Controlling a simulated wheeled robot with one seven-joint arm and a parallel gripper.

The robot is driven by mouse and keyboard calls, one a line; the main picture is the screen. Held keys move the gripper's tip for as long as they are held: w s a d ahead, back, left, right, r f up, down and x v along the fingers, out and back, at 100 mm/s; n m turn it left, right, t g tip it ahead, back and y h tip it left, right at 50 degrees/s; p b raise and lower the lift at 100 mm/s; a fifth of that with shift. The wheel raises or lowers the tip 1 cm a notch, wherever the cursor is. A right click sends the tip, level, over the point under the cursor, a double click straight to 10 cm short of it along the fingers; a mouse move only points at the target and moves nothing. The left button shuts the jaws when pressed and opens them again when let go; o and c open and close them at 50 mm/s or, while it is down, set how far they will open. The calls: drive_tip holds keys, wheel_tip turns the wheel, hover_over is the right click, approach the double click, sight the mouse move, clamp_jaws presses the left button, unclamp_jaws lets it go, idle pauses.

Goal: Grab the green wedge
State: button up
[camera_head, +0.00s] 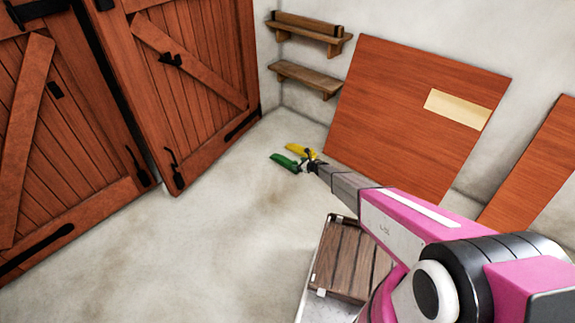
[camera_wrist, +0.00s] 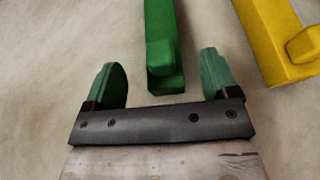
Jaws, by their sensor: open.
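The green wedge (camera_wrist: 162,50) lies on the floor in the wrist view, its near end reaching between the tips of my gripper (camera_wrist: 164,82). My gripper is open, with one dark green finger on each side of that end and a visible gap to each. In the head view the green wedge (camera_head: 284,162) shows just beyond the end of my arm, and my gripper (camera_head: 305,162) is small and partly hides its near end. I cannot tell the height of the fingers above the wedge.
A yellow wedge (camera_wrist: 272,38) lies close to the right of the green one. A wooden crate (camera_head: 345,262) stands below my arm. A large brown board (camera_head: 400,110) leans on the wall. Wooden doors (camera_head: 190,80) stand at left; the floor between is clear.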

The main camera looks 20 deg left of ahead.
sight(293, 163)
drive_tip(key=x, duration=0.5)
drive_tip(key=shift+w+a+f, duration=0.1)
drive_tip(key=shift+a+f, duration=0.1)
drive_tip(key=shift+f, duration=0.15)
drive_tip(key=c, duration=1.1)
drive_tip(key=shift+r, duration=0.1)
drive_tip(key=shift+c, duration=0.2)
